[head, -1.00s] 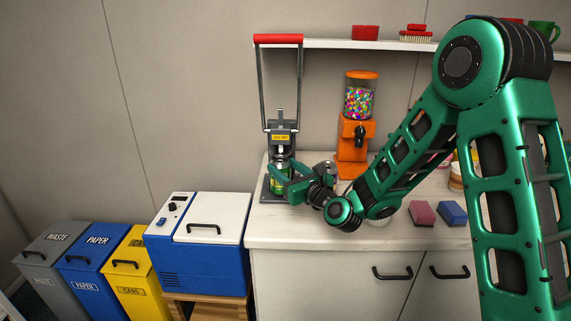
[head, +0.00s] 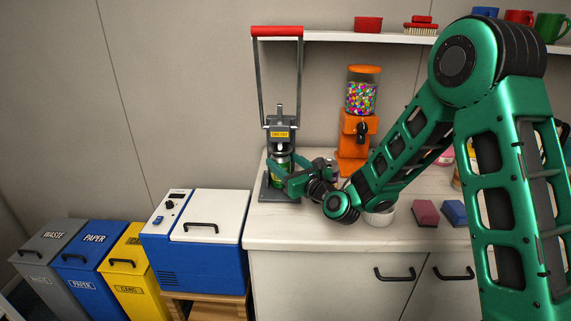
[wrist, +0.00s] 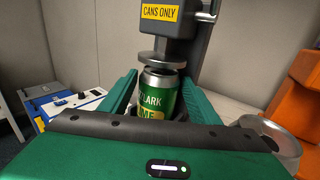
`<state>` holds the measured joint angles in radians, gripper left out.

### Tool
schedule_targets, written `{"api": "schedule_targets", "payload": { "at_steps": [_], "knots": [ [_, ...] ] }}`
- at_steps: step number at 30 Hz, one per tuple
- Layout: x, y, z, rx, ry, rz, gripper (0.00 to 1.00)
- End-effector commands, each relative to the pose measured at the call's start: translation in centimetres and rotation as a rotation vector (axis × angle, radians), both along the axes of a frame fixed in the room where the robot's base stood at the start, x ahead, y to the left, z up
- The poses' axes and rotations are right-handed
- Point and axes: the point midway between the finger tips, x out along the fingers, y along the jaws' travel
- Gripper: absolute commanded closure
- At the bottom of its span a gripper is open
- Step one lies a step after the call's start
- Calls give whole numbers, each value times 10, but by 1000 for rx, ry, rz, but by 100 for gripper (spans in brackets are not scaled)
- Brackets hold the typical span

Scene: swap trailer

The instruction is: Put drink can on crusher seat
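The drink can (wrist: 160,98), green with a yellow band and silver top, stands upright in the can crusher (head: 281,130), under its round press plate (wrist: 162,58). It also shows in the head view (head: 280,183), partly behind my gripper. The crusher has a grey body, a red handle bar and a "CANS ONLY" label. Its seat and the can's bottom are hidden in the wrist view by my gripper. My gripper (wrist: 160,92) has its green fingers spread on both sides of the can, and looks open around it.
An orange candy dispenser (head: 357,140) stands right of the crusher on the white counter (head: 330,232). A white bowl (head: 381,216) and two sponges (head: 426,213) lie further right. A blue-and-white cooler (head: 200,240) and several bins are left of the counter.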

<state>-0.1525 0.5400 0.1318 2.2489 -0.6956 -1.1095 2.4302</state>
Motion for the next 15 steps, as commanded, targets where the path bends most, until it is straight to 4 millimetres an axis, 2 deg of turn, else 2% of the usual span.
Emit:
{"api": "schedule_targets", "payload": {
  "at_steps": [8,15],
  "knots": [
    [-5,-3,2,0,2,0,44],
    [-30,-18,1,0,5,0,44]
  ]
}}
